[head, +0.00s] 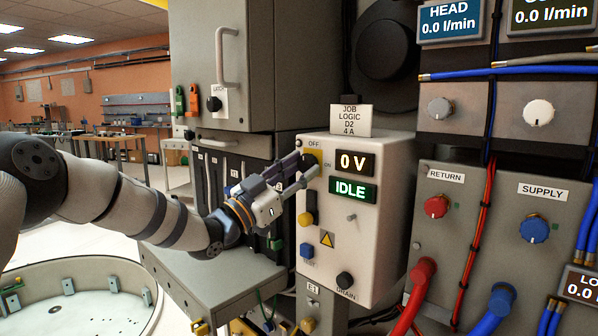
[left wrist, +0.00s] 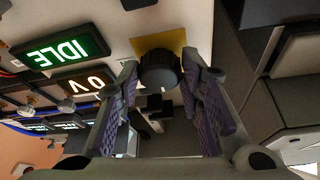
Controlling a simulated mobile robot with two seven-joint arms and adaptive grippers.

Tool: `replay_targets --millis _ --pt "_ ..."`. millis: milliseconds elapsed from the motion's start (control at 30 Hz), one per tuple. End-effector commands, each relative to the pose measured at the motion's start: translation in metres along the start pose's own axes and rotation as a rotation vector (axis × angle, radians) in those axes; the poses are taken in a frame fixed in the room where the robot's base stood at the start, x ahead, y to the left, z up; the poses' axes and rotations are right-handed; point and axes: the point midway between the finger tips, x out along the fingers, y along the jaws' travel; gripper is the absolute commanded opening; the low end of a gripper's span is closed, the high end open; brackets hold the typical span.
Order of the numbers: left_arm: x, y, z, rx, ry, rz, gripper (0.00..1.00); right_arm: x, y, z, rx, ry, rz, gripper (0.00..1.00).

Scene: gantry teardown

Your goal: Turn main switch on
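The main switch is a black rotary knob on a yellow plate (head: 316,155), marked OFF and ON, at the top left of the white control box (head: 377,240). In the left wrist view the black knob (left wrist: 159,72) sits between the tips of my left gripper's fingers, and the yellow plate shows behind it. My left gripper (head: 303,168) is open, with its fingers spread either side of the knob; gaps seem to show on both sides. The displays read 0 V (head: 355,163) and IDLE (head: 349,192). The knob's pointer is hidden. My right gripper is not in view.
A grey cabinet (head: 270,70) stands behind my left arm. Red and blue valves and hoses fill the panel at right.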

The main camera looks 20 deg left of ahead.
Motion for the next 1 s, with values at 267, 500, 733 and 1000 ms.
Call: replay_targets --millis 267,500,733,1000 --pt "0.000 0.000 0.000 0.007 0.000 0.003 0.06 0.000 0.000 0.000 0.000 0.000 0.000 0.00" --pt "0.000 -0.001 -0.001 0.088 0.000 0.036 0.06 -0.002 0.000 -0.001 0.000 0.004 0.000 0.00" --pt "0.001 -0.003 -0.002 0.260 0.001 0.108 0.06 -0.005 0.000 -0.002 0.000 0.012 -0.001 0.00" --pt "0.001 -0.005 -0.003 0.498 0.000 0.207 0.06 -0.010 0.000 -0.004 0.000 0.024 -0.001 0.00"
